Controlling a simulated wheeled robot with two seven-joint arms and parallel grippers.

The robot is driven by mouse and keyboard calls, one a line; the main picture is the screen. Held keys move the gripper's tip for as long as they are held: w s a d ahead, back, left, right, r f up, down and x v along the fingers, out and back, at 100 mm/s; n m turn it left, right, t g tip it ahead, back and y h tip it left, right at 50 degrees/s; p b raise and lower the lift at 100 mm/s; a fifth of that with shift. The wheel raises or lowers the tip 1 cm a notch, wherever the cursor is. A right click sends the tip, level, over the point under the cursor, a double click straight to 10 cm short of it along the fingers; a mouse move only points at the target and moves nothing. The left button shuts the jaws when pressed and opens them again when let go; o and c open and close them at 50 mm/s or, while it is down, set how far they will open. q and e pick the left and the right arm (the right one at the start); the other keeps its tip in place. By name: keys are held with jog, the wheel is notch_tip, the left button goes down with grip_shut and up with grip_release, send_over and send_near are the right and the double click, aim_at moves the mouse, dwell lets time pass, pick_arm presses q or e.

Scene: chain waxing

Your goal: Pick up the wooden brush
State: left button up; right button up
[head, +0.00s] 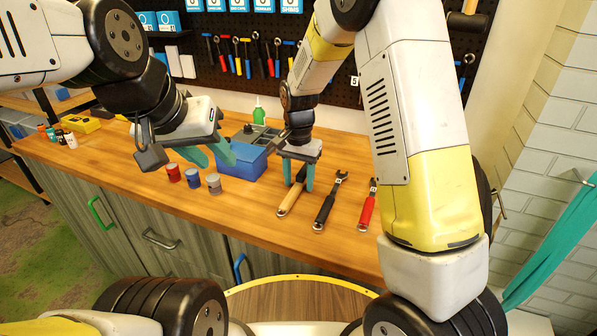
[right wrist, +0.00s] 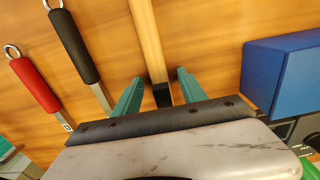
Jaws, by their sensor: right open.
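The wooden brush (head: 290,200) lies on the workbench, its pale handle pointing toward the front edge. In the right wrist view its handle (right wrist: 149,40) runs between my fingers, with a dark part near the gripper body. My right gripper (head: 299,182) is open and points down over the brush, one teal finger on each side. In the right wrist view the gripper (right wrist: 158,85) shows gaps between both fingers and the wood. My left gripper (head: 215,157) is open and empty, above the bench left of the blue box.
A blue box (head: 241,163) stands left of the brush; it also shows in the right wrist view (right wrist: 283,75). A black-handled tool (head: 325,208) and a red-handled tool (head: 367,212) lie to the right. Several small cans (head: 193,178) stand at the front left.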

aim_at(300, 185)
grip_shut()
jog(key=shift+r, duration=0.1)
jog(key=shift+r, duration=0.55)
jog(key=shift+s+d+r, duration=0.1)
jog(key=shift+s+r, duration=0.15)
jog(key=shift+r, duration=0.4)
jog(key=shift+s+d+r, duration=0.1)
jog(key=shift+s+r, duration=0.1)
jog(key=shift+r, duration=0.4)
jog(key=s+d, duration=0.2)
jog(key=s, duration=0.2)
jog(key=s+d+r, duration=0.1)
jog(key=s, duration=0.4)
jog(key=s+d, duration=0.2)
jog(key=s, duration=0.3)
jog(key=shift+d+r, duration=0.15)
jog(key=shift+d, duration=0.15)
